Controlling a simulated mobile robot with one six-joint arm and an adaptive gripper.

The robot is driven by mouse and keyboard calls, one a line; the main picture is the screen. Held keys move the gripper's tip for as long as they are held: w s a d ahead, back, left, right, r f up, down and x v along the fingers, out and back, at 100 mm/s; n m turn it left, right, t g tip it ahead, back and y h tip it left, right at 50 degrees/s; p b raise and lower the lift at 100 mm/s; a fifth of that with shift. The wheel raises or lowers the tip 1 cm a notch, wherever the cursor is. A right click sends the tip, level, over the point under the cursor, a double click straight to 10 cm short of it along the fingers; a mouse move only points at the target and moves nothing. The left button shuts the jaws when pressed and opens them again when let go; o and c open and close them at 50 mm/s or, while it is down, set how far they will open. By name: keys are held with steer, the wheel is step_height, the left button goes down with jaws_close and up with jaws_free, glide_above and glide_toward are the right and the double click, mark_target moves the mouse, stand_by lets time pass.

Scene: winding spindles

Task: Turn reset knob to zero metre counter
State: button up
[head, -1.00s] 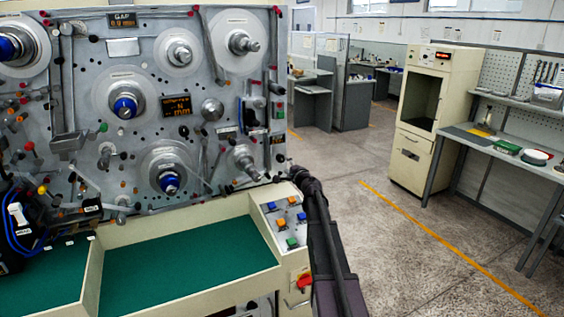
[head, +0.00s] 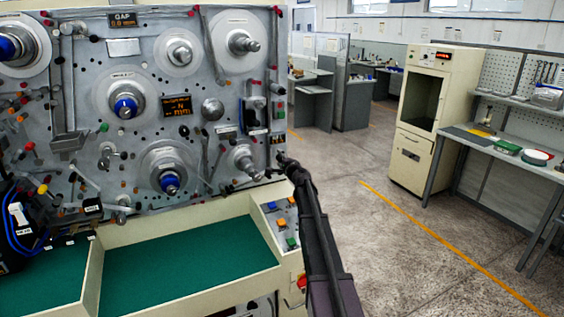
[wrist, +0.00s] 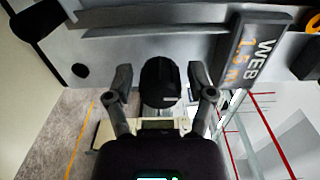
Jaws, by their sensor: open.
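A black ribbed knob (wrist: 160,90) with a pale mark on its face shows in the middle of the wrist view. My gripper (wrist: 160,76) is open, with one finger on each side of the knob and a visible gap at both sides; I see no contact. The counter also shows in the head view (head: 277,139), just above my gripper (head: 283,161) at the panel's right edge. The knob is hidden in the head view.
The grey machine panel (head: 75,110) carries several spindles, rollers and small knobs. A cream console with coloured buttons (head: 281,220) and a green-lined tray (head: 190,262) lie below it. Open floor (head: 400,250) lies to the right, before a cream cabinet (head: 421,115).

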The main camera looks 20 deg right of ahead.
steer(key=c, duration=0.9)
steer(key=m, duration=0.4)
steer(key=shift+m, duration=0.3)
steer(key=m, duration=0.4)
